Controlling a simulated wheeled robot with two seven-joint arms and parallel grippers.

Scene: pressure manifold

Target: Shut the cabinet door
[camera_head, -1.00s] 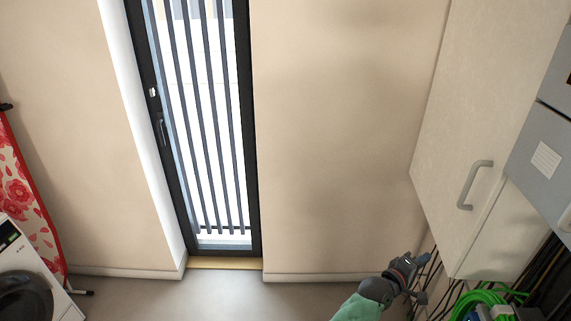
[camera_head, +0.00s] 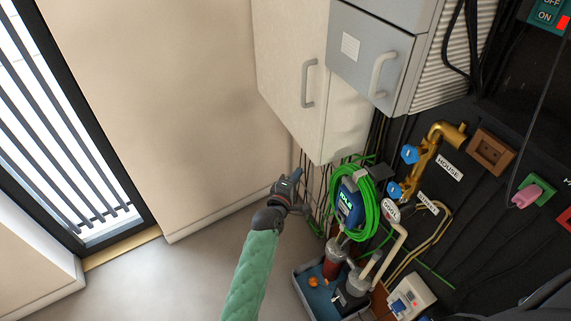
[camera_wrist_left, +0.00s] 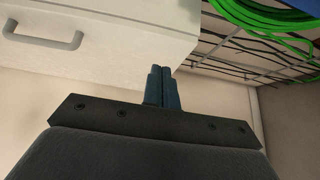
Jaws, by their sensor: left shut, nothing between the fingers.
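The cream cabinet (camera_head: 345,125) is mounted high on the wall, and its pale door (camera_head: 285,65) has a grey bar handle (camera_head: 308,83). I cannot tell for sure how far the door stands open. My left gripper (camera_head: 296,176) is shut and empty, below the cabinet's lower edge and apart from it in the head view. In the left wrist view the shut fingers (camera_wrist_left: 162,86) point up toward the pale cabinet surface (camera_wrist_left: 115,60), with a handle (camera_wrist_left: 42,38) at the left. My right gripper is not in view.
A grey box (camera_head: 370,45) with its own handle adjoins the cabinet at right. Below hang a green hose coil (camera_head: 368,205) and pipes with blue valves (camera_head: 409,154). A blue tray (camera_head: 310,290) holds equipment on the floor. Floor left of my arm is clear.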

